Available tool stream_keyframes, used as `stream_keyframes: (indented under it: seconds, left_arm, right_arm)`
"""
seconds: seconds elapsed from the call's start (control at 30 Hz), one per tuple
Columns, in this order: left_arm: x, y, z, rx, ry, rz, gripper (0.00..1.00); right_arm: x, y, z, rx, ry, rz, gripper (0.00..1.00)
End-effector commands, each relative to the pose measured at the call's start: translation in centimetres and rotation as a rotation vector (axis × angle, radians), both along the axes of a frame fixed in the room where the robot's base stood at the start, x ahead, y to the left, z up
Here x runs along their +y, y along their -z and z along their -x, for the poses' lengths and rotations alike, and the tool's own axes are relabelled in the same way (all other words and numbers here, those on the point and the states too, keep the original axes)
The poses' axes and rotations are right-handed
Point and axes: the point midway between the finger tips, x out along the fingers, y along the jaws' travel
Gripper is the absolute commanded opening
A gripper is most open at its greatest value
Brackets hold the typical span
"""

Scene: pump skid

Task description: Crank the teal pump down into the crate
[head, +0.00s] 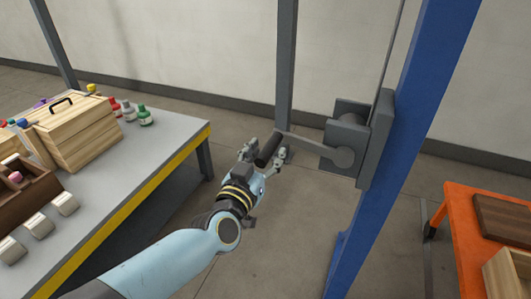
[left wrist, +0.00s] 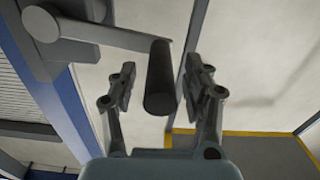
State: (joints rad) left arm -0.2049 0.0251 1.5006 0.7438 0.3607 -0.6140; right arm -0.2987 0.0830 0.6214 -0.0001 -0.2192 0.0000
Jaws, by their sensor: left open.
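A grey winch (head: 350,135) is mounted on a blue post (head: 400,130), with a cable running up from it. Its crank arm (head: 308,143) points left and ends in a dark cylindrical handle (head: 268,150). My left gripper (head: 266,153) is open, with its fingers on either side of the handle. In the left wrist view the handle (left wrist: 160,80) stands between the two open fingers (left wrist: 160,85), with a gap visible on each side. The teal pump and the crate cannot be made out in these views. My right gripper is not in view.
A grey table (head: 150,165) with a yellow edge stands left, holding a wooden box (head: 75,135), small bottles (head: 145,117) and a brown tray (head: 30,195). An orange table (head: 460,240) stands at the right. Open floor lies between the grey table and the post.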

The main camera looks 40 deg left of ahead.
Motion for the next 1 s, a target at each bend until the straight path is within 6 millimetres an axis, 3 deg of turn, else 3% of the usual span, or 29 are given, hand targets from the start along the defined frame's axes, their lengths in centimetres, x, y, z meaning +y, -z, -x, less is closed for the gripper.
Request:
stream_keyframes:
  seconds: [0.17,0.53,1.0]
  left_arm:
    - [-0.01,0.02,0.02,0.000,0.000,0.000,0.49]
    - [-0.01,0.02,0.04,0.000,0.000,-0.001,0.01]
    - [0.03,0.41,0.06,-0.004,0.000,0.015,0.00]
  right_arm:
    - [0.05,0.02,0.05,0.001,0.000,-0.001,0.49]
    - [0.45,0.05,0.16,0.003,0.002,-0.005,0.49]
    - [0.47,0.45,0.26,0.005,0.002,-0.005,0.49]
